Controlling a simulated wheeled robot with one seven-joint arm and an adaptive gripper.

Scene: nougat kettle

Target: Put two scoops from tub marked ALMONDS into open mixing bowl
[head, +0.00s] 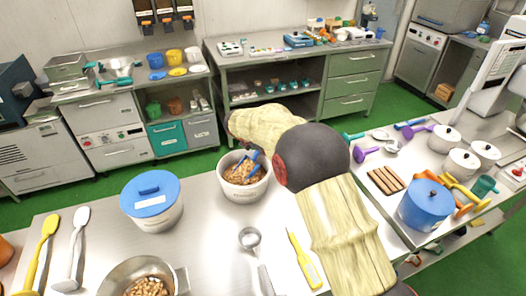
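An open white tub (245,191) stands on the steel table near the middle. Brown nuts (232,174) fill it, and a blue scoop (252,160) is stuck in them; I cannot read any marking. A steel mixing bowl (111,282) is open at the bottom edge, partly cut off, with some nuts (146,287) at its bottom. A second white tub (158,217) with a blue lid stands left of the open tub. My arm, in pale sleeves with a dark joint, crosses right of and behind the open tub. My gripper does not show.
A metal ladle (249,238) and a yellow tool (304,262) lie in front of the open tub. Yellow (46,240) and white (78,238) spoons lie at the left. A blue pot (427,206), brown bars (387,181) and white pots crowd the right. Bare table separates bowl and tub.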

